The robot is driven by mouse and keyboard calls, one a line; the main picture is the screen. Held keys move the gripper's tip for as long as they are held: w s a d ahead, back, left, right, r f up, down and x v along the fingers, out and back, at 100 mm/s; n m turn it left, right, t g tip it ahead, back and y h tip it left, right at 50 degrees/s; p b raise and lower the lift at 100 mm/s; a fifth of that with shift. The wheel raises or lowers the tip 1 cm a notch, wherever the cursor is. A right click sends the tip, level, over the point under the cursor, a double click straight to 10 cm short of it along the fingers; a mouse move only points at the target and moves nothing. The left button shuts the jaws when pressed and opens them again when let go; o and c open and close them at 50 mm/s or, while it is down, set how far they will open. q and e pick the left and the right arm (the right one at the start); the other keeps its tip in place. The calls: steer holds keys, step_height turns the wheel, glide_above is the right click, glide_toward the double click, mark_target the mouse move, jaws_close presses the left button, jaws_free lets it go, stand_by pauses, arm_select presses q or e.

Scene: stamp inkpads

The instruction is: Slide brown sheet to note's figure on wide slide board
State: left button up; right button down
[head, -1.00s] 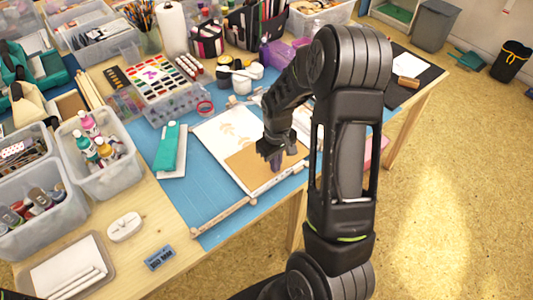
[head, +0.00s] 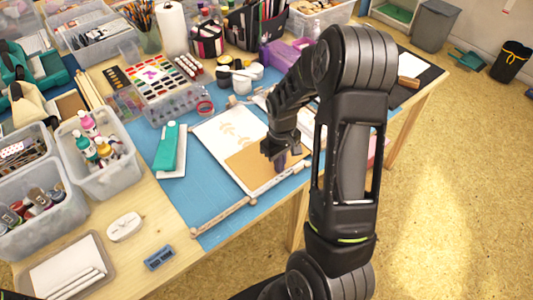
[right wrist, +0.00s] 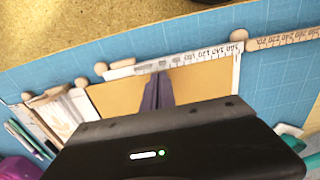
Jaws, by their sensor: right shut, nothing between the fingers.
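The brown sheet (head: 246,166) lies flat on the white slide board (head: 213,133), beside a pale leaf print. In the right wrist view the sheet (right wrist: 205,82) shows on both sides of my fingers, near the board's ruler scale (right wrist: 190,60). My right gripper (head: 279,164) is shut and empty, its fingertips pointing down at the sheet; I cannot tell whether they touch it. The fingers also show in the right wrist view (right wrist: 157,88). A small blue note (head: 160,258) lies at the table's front left; its figure is not legible now. My left gripper is not in view.
A blue mat (head: 205,215) lies under the board. A wooden-ended ruler bar (head: 222,217) lies at its front left. A teal-topped item (head: 170,148), a paint box (head: 165,85) and bottle bins (head: 100,160) stand left.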

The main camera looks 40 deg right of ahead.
steer(key=shift+s+d+f, duration=0.25)
steer(key=shift+s+d, duration=0.3)
steer(key=shift+s, duration=0.3)
stand_by(1.0)
steer(key=shift+w+d+r+p, duration=0.1)
steer(key=shift+r+p, duration=0.15)
steer(key=shift+r, duration=0.15)
steer(key=shift+w+d+r+p, duration=0.1)
steer(key=shift+r+p, duration=0.1)
steer(key=shift+r, duration=0.15)
steer(key=r+p, duration=0.1)
steer(key=s+r, duration=0.1)
steer(key=r, duration=0.1)
steer(key=shift+a+p, duration=0.1)
steer(key=shift+p, duration=0.25)
steer(key=shift+w+r+p, duration=0.45)
steer(key=shift+r+p, duration=0.05)
steer(key=shift+r, duration=0.05)
steer(key=shift+a+r+p, duration=0.15)
steer(key=shift+r+p, duration=0.4)
steer(key=shift+r, duration=0.4)
steer(key=shift+w, duration=0.1)
